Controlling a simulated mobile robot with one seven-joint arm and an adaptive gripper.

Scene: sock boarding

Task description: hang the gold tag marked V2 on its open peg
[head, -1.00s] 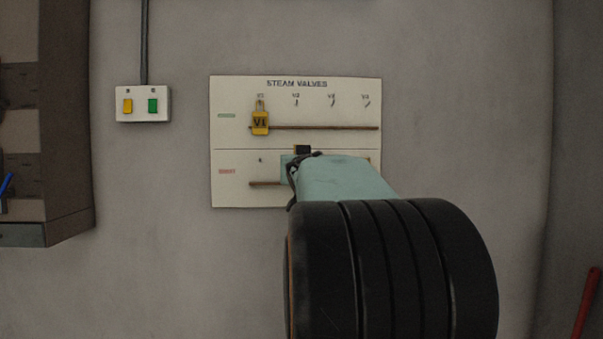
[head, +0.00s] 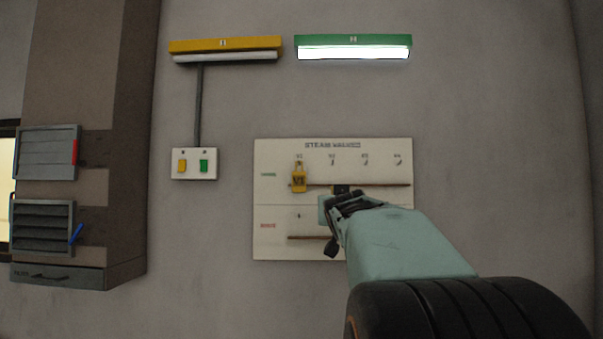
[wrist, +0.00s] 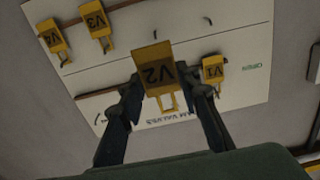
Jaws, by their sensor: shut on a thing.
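The gold V2 tag (wrist: 157,72) is held between the fingers of my gripper (wrist: 164,92) in the wrist view, where its lettering appears upside down. In the head view my gripper (head: 343,197) is in front of the board, with the tag (head: 341,188) a dark patch at the upper rail, below the V2 peg (head: 332,162). That peg, in the upper row, looks empty. The tag appears apart from it, but the distance to the board is unclear. The gold V1 tag (head: 299,180) hangs on the upper row's left peg; it also shows in the wrist view (wrist: 213,70).
The white STEAM VALVES board (head: 275,220) is on a grey wall. Two more gold tags, one marked V3 (wrist: 97,25), hang in the wrist view. The upper pegs right of V2 look empty. A switch box (head: 194,164) and two lamps (head: 353,47) are on the wall.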

